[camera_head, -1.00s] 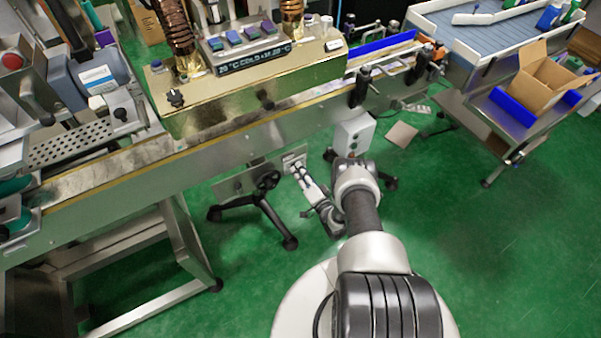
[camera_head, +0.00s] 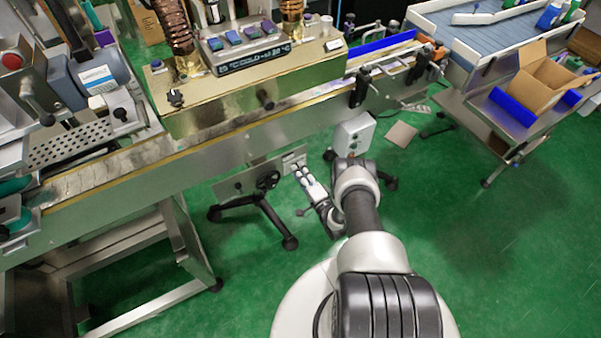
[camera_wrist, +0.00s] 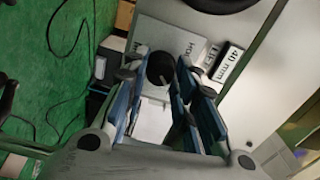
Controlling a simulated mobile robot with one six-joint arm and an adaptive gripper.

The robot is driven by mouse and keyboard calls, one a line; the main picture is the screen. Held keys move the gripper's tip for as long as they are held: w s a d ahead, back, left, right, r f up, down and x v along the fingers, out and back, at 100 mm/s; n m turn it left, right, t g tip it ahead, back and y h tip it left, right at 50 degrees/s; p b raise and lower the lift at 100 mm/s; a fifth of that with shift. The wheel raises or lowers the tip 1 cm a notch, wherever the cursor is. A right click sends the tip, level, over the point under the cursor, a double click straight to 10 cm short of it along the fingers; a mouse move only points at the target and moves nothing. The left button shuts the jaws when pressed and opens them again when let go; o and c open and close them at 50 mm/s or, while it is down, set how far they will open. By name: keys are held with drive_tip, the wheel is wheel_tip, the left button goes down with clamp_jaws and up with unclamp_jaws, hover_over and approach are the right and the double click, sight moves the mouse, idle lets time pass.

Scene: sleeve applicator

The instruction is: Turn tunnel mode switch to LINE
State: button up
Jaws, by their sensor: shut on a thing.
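In the wrist view a round black knob (camera_wrist: 160,67) sits on a light grey panel plate, between the fingertips of my gripper (camera_wrist: 161,76). My gripper is shut on this knob. Printed words beside it are partly covered by the fingers, so I cannot read a LINE mark or the knob's setting. In the head view my gripper (camera_head: 302,174) reaches the small plate (camera_head: 292,156) below the conveyor; the knob itself is hidden there.
A black handwheel (camera_head: 268,180) is left of my gripper on the same plate; its rim (camera_wrist: 215,3) shows at the wrist view's top. A "40 mm" display (camera_wrist: 229,64) is nearby. The gold tunnel (camera_head: 240,95) stands above. A grey box (camera_head: 353,134) is to the right.

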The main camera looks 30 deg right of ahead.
drive_tip(key=o, duration=1.1)
drive_tip(key=shift+c, duration=0.2)
drive_tip(key=s, duration=1.2)
drive_tip(key=shift+d, duration=0.2)
